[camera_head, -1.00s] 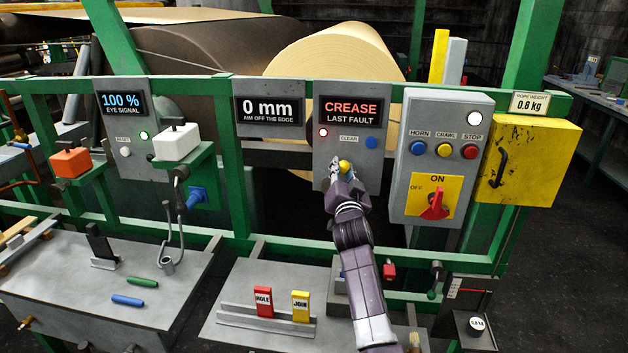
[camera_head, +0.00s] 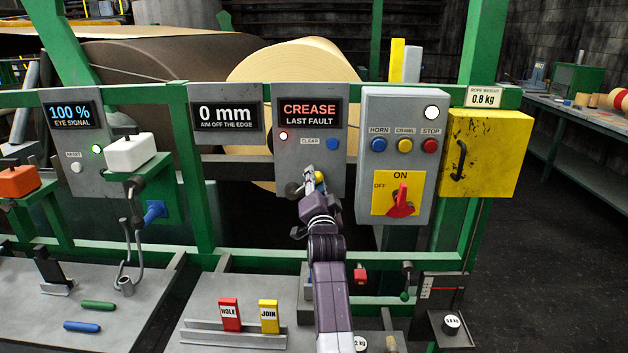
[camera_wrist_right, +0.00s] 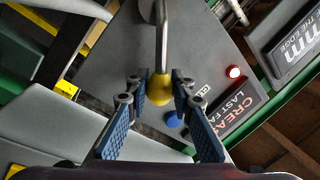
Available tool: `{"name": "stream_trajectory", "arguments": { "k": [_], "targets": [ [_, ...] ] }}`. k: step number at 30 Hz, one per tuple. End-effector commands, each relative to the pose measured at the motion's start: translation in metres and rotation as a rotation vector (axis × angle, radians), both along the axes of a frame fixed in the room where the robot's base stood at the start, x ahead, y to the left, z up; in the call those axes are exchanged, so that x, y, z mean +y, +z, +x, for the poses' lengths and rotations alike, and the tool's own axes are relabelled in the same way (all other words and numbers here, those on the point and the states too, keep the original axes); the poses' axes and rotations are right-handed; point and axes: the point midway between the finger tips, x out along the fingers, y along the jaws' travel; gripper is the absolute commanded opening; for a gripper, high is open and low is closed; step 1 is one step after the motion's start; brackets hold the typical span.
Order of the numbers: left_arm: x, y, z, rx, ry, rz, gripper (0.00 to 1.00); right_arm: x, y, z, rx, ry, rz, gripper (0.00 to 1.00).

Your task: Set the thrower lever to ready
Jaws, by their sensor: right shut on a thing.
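The thrower lever is a metal rod (camera_wrist_right: 162,40) with a yellow ball knob (camera_wrist_right: 160,90), on the grey panel (camera_head: 284,165) below the red "CREASE / LAST FAULT" display. In the head view the yellow knob (camera_head: 319,177) shows at my right gripper (camera_head: 314,183), and a round grey hub (camera_head: 293,189) shows just left of it. In the right wrist view my right gripper (camera_wrist_right: 160,92) has its blue-padded fingers on both sides of the knob, shut on it. My fingers hide part of the lever in the head view. My left gripper is not in view.
A blue CLEAR button (camera_head: 332,144) sits above right of the knob. The grey control box (camera_head: 400,160) with a red switch stands close on the right. A green rail (camera_head: 250,258) and HOLE (camera_head: 230,315) and JOIN (camera_head: 269,316) blocks are below.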

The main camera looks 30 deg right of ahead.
Motion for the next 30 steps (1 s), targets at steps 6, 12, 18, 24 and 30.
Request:
{"name": "stream_trajectory", "arguments": {
  "k": [6,12,18,24,30],
  "targets": [
    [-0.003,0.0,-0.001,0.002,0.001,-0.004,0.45,-0.001,-0.001,0.0,0.002,-0.002,-0.001,0.24],
    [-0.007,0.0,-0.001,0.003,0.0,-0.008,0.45,-0.001,-0.001,0.0,0.003,-0.001,-0.001,0.4],
    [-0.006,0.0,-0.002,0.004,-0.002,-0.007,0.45,0.0,0.0,0.0,0.003,0.0,-0.002,0.4],
    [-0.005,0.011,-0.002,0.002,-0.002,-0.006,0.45,0.003,0.008,0.002,0.044,-0.001,-0.064,0.4],
    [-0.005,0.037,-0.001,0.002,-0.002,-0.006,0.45,0.013,0.023,0.009,0.154,-0.001,-0.231,0.4]
  ]
}}
